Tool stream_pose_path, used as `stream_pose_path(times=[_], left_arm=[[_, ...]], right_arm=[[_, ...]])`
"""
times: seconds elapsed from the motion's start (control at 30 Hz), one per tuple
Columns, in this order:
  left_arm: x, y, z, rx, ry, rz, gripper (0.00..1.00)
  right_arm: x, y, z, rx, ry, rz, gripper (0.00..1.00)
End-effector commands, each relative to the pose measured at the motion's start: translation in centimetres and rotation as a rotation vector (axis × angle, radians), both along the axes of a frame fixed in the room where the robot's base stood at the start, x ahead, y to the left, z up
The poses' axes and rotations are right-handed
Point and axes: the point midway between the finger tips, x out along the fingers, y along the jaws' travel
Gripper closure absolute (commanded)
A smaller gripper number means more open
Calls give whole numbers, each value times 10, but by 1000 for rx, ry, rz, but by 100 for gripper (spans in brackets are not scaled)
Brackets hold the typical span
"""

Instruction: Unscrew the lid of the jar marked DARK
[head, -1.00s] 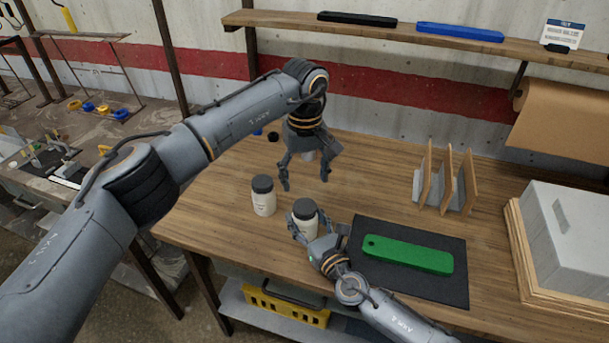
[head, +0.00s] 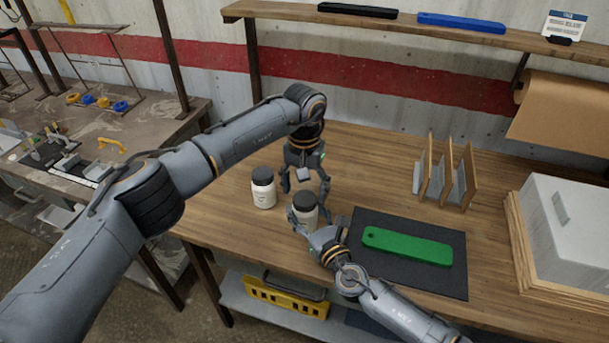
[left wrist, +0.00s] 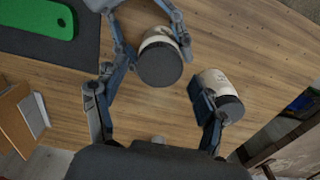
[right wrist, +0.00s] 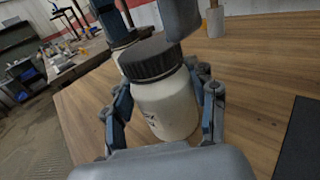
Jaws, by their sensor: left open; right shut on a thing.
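A white jar (head: 304,217) with a dark ribbed lid (right wrist: 150,61) stands on the wooden bench. My right gripper (head: 314,222) is shut around its body from the near side. A second white jar (head: 263,190) with a dark lid stands just left of it, and shows in the left wrist view (left wrist: 220,93). The labels are too small or turned to read, so I cannot tell which is marked DARK. My left gripper (head: 306,190) is open, pointing down, just above and behind the held jar. In the left wrist view, the held jar's lid (left wrist: 159,65) lies between its spread fingers, apparently untouched.
A dark mat (head: 410,283) with a green bar (head: 406,246) lies right of the held jar. A wooden divider rack (head: 445,178) and a grey box (head: 566,235) are farther right. A shelf (head: 390,27) runs above the bench.

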Motion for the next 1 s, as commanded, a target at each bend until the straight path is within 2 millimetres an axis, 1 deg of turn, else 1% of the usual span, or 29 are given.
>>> stream_pose_path(times=[0.03, 0.2, 0.47, 0.57, 0.6, 0.67, 0.7, 0.73, 0.77, 0.87, 0.97, 1.0], left_arm=[[0, 0, -6, 0, 2, 0, 29], [0, 0, -16, -1, 0, 0, 29], [0, 0, -17, 0, 0, 0, 29], [0, 0, -17, 0, 0, 0, 47], [0, 0, -17, 0, 0, 0, 55], [0, 0, -17, 0, 0, 0, 67], [0, 0, -17, 0, 0, 0, 76], [0, 0, -17, 0, 0, 0, 82], [0, 0, -17, 0, 0, 0, 85], [0, 0, -17, 0, 0, 8, 85], [0, 0, -17, 1, 0, 75, 85], [0, 0, -17, 0, 0, 127, 85]], right_arm=[[-1, 0, -2, -3, 3, 0, 100], [-1, 0, -2, -3, 3, 0, 100], [-1, 0, -3, -3, 3, 0, 100], [-1, 0, -3, -3, 3, 1, 100], [-1, 0, -3, -3, 3, 0, 100], [-1, 0, -3, -3, 3, 1, 100], [-1, 0, -3, -3, 3, 1, 100], [-1, 0, -3, -3, 3, 1, 100], [-1, 0, -3, -3, 3, 1, 100], [-1, 0, -3, -3, 3, 1, 100], [-1, 0, -3, -3, 4, 1, 100], [-1, 0, -3, -3, 4, 1, 100]])
